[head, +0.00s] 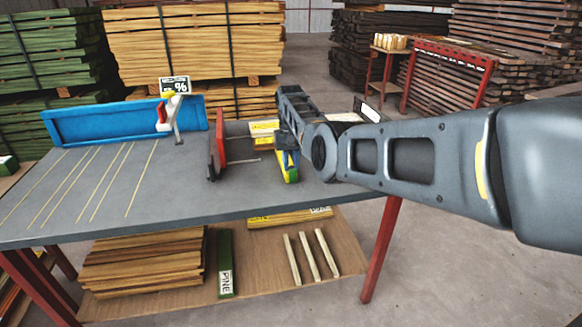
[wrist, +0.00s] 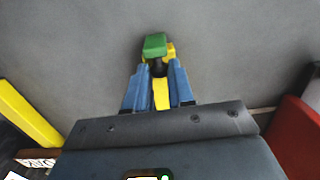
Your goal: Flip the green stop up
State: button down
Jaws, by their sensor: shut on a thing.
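The green stop shows in the wrist view as a green block (wrist: 154,45) with yellow and dark parts just behind it. It lies low, close to the grey table surface. In the head view its green part (head: 291,175) is at the table's front right, below my gripper (head: 288,161). My gripper's two blue fingers (wrist: 160,70) stand on either side of the stop's yellow and dark parts and are shut on it. The exact contact is partly hidden by the fingers, and my wrist covers the near part of the stop.
A red upright plate (head: 217,137) stands left of my gripper. The grey tabletop (head: 100,205) is clear at left. Timber lies on the lower shelf.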

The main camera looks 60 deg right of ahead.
jog(key=c, duration=1)
grip_release()
notch_tip(320, 180, up, 8)
jog(key=shift+w+d, duration=0.15)
jog(key=shift+f, duration=0.15)
